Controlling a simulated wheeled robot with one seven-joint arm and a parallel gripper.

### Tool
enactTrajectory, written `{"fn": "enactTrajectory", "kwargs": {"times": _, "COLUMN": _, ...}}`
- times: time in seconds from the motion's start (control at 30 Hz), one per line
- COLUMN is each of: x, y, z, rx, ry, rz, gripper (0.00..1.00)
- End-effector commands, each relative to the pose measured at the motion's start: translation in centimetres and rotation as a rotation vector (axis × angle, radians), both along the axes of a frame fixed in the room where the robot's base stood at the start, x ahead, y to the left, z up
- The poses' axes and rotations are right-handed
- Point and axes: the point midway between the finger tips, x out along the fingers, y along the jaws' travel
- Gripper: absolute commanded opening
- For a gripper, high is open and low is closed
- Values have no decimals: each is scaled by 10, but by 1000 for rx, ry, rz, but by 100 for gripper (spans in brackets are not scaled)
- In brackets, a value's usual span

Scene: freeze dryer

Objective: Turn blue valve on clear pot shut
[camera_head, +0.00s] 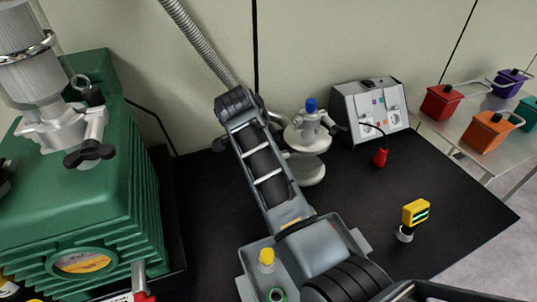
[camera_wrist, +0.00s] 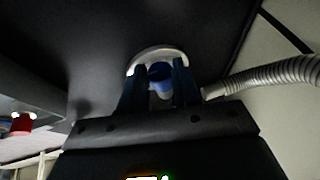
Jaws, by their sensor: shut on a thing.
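In the wrist view the two dark fingers of my gripper (camera_wrist: 159,85) are shut on a blue valve (camera_wrist: 160,74), one finger on each side. A pale curved rim (camera_wrist: 158,53) shows behind it. In the head view my arm reaches toward the back wall, and the fingertips are hidden by my own links. A pale pot-like vessel (camera_head: 312,170) stands just right of my arm, partly covered by it. A blue cap (camera_head: 311,104) tops its upper fitting, with no fingers visible on it. I cannot tell whether this is the same blue part.
A green pump (camera_head: 70,190) fills the left side. A grey corrugated hose (camera_head: 200,42) runs down behind my arm. A grey control box (camera_head: 369,111), a red bulb (camera_head: 380,157) and a yellow gauge (camera_head: 415,211) are on the black table (camera_head: 450,185). Coloured containers stand on the right.

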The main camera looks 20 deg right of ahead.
Motion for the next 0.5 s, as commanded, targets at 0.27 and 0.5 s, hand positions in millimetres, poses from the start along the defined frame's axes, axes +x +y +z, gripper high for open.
{"fn": "enactTrajectory", "kwargs": {"times": 0.27, "x": 0, "y": 0, "z": 0, "rx": 0, "ry": 1, "rz": 0, "gripper": 1}}
{"fn": "enactTrajectory", "kwargs": {"times": 0.5, "x": 1, "y": 0, "z": 1, "rx": 0, "ry": 31, "rz": -1, "gripper": 1}}
